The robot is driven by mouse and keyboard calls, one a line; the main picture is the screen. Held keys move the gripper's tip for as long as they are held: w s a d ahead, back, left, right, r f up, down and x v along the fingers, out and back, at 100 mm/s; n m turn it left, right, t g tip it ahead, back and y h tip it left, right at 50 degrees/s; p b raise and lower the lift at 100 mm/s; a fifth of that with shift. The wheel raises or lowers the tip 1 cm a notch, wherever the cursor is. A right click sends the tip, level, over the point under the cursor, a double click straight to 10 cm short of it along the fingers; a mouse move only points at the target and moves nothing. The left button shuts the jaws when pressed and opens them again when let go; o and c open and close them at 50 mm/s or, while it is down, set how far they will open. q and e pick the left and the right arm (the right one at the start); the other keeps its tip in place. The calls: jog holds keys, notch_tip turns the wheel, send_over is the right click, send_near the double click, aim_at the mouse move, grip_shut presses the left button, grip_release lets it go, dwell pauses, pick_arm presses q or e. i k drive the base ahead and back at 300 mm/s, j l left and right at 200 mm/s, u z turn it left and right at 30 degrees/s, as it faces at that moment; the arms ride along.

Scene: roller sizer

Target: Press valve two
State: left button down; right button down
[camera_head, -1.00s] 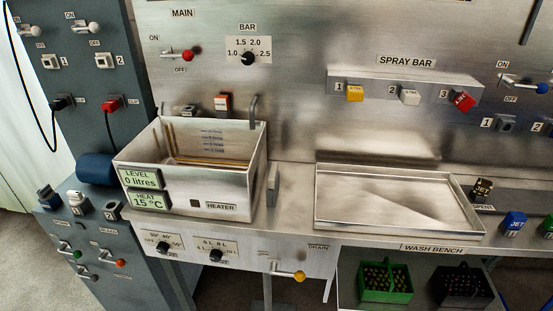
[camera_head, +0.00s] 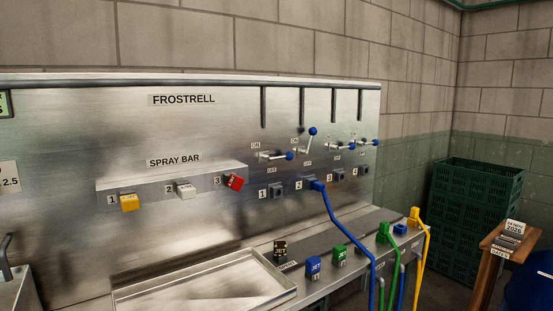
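Several blue-knobbed valve levers sit in a row on the right of the steel panel, above sockets numbered 1 to 4. The lever above socket 2 (camera_head: 312,132) points up near its ON label. The lever above socket 1 (camera_head: 288,155) lies sideways, as do those above 3 (camera_head: 351,147) and 4 (camera_head: 374,143). A blue hose (camera_head: 328,203) is plugged into socket 2. On the spray bar (camera_head: 165,183), a white block numbered 2 (camera_head: 186,190) sits between yellow block 1 (camera_head: 129,202) and tilted red block 3 (camera_head: 233,182). Neither gripper is in view.
A steel tray (camera_head: 205,285) lies on the bench below. Black (camera_head: 280,249), blue (camera_head: 313,265) and green (camera_head: 340,253) jet blocks line the bench, with hoses hanging over its right edge. Green crates (camera_head: 472,205) and a wooden stand (camera_head: 507,250) are at the right.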

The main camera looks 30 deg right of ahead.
aim_at(313, 130)
jog(key=z, duration=1.35)
jog(key=i+l+u, duration=0.15)
jog(key=u, duration=0.3)
jog(key=i+l+u, duration=0.1)
jog(key=l+u, duration=0.15)
jog(key=u, duration=0.2)
jog(key=i+l+u, duration=0.1)
jog(key=l, duration=0.25)
jog(key=i+l+u, duration=0.15)
jog(key=l, duration=0.2)
jog(key=l+u, duration=0.1)
jog(key=l, duration=0.25)
jog(key=i+l, duration=0.1)
jog(key=l, duration=0.3)
jog(key=i+l, duration=0.1)
jog(key=l, duration=0.75)
jog(key=i+u, duration=0.05)
jog(key=i, duration=0.05)
